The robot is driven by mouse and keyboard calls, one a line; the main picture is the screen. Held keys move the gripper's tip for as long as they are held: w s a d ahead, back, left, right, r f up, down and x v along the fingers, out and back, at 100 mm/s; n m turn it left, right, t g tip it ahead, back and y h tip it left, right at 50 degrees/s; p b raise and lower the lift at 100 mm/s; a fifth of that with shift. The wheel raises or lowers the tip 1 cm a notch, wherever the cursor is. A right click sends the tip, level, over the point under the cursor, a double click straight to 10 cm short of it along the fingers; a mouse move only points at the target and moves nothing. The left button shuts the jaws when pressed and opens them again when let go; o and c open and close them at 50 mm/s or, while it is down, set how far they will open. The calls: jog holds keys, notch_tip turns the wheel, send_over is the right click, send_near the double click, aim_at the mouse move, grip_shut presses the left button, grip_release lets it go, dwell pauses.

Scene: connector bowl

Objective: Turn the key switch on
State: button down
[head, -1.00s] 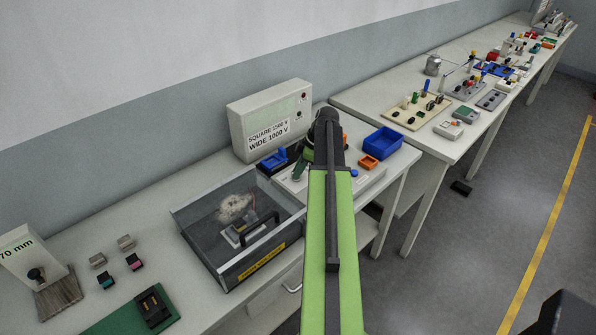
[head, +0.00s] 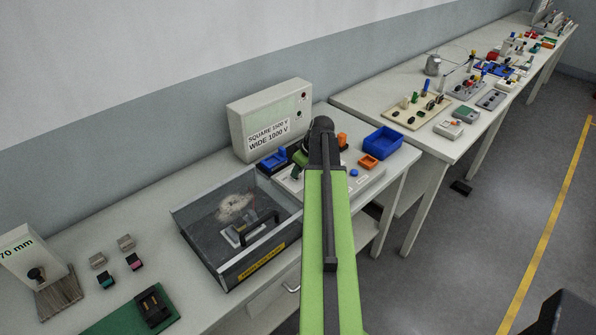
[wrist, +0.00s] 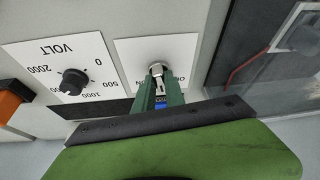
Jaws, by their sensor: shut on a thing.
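The key switch (wrist: 158,68) is a round metal lock on a white label plate (wrist: 181,52) in the wrist view. My gripper (wrist: 159,88) is at the lock, its green fingers shut around the key (wrist: 160,87), a small metal piece with a blue part below. Upside-down lettering, partly covered by the fingers, shows beside the lock; I cannot tell which mark the key points to. In the head view my arm hides the switch, and only a green part of my gripper (head: 296,172) shows over the pale control panel (head: 370,184).
A black volt dial (wrist: 74,82) is left of the switch in the wrist view, with an orange part (wrist: 12,97) beyond it. In the head view, a clear-lidded test box (head: 240,225) stands left of the panel.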

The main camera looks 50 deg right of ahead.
jog(key=m+h, duration=0.1)
jog(key=m, duration=0.1)
jog(key=m+h, duration=0.1)
jog(key=m, duration=0.2)
jog(key=shift+a+m, duration=0.2)
jog(key=shift+m, duration=0.1)
jog(key=m+h, duration=0.1)
jog(key=m, duration=0.1)
jog(key=m+g, duration=0.1)
jog(key=m, duration=0.2)
jog(key=shift+w+h, duration=0.1)
jog(key=shift+h, duration=0.3)
jog(key=shift+m+g, duration=0.3)
jog(key=shift+g, duration=0.1)
jog(key=c, duration=1.4)
grip_release()
jog(key=shift+r, duration=0.15)
